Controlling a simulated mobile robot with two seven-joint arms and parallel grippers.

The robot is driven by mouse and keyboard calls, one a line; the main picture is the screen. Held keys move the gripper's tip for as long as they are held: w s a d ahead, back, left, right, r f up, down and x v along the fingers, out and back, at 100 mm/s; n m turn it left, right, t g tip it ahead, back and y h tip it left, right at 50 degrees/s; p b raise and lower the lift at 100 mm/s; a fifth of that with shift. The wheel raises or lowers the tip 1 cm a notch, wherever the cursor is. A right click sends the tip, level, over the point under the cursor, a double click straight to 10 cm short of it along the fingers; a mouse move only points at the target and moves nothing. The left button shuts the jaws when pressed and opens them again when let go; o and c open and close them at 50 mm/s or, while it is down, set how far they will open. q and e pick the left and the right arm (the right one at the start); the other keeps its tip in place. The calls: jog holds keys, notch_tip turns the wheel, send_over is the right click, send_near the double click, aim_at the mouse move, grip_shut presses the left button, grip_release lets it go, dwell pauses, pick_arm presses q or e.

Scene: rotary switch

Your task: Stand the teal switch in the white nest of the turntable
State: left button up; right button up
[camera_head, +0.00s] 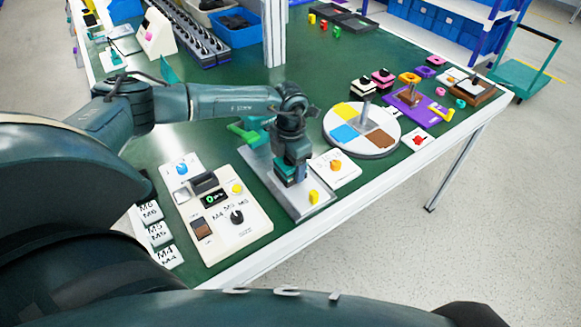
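The round turntable (392,148) is right of centre on the green table. Its top carries yellow, blue and brown patches and a grey post; a distinct white nest cannot be made out. My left gripper (290,182) points down over a grey plate (313,206), left of the turntable. Its fingers are small and dark, and their gap is not clear. A green-teal piece (243,132) lies at the far end of the plate, partly behind my arm; I cannot tell whether it is the teal switch. My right gripper is not in view.
A control box (250,218) with knobs stands left of the plate. A white block with an orange knob (336,165) sits between plate and turntable. Coloured parts and a purple base (410,97) lie right of the turntable. The table's front edge is close to the plate.

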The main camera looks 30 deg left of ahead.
pick_arm(q)
jog(key=c, duration=0.5)
jog(key=shift+r+p, duration=2.2)
jog(key=shift+r, duration=0.85)
